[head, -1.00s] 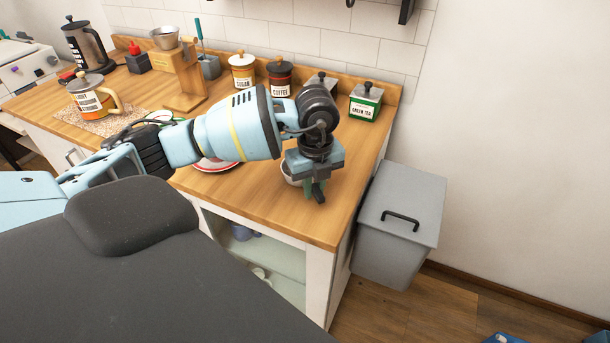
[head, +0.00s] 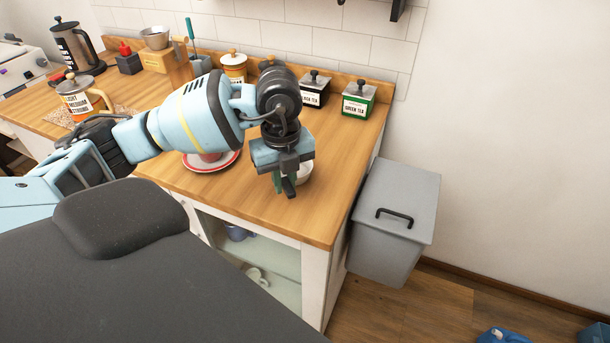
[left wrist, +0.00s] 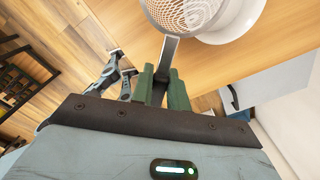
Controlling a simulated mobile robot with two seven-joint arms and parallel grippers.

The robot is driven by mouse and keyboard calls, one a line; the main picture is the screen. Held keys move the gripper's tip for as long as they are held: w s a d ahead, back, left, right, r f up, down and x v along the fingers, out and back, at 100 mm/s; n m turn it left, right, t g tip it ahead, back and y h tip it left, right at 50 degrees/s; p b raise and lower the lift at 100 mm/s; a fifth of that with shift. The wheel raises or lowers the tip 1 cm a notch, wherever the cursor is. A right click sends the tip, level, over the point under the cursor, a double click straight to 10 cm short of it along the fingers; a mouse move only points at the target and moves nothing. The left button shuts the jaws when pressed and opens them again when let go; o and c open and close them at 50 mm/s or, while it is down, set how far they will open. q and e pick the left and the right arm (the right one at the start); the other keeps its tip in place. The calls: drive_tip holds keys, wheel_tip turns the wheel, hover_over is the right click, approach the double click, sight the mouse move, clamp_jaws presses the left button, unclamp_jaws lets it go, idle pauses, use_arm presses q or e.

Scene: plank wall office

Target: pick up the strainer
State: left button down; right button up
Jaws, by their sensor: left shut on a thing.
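The strainer (left wrist: 184,8) shows at the top of the left wrist view, a round mesh bowl with a flat grey handle. My left gripper (left wrist: 161,72) is shut on that handle, which runs between its green fingers. A white round dish (left wrist: 238,22) shows behind the mesh; I cannot tell whether the strainer touches it. In the head view my left gripper (head: 284,187) points down over the front right part of the wooden counter (head: 325,205). A white dish (head: 305,173) shows partly behind it, and the strainer is hidden there. My right gripper is not in view.
A red-rimmed plate (head: 225,160) with a red item lies left of my gripper. Tea tins (head: 358,99) and canisters (head: 233,68) stand along the back wall. A lidded grey bin (head: 393,225) stands right of the counter. The counter's right front is clear.

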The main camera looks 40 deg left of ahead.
use_arm(q)
drive_tip(key=s+a+r+b, duration=0.1)
drive_tip(key=s+a, duration=0.3)
drive_tip(key=s, duration=0.5)
drive_tip(key=shift+s+a, duration=0.15)
drive_tip(key=shift+s, duration=0.2)
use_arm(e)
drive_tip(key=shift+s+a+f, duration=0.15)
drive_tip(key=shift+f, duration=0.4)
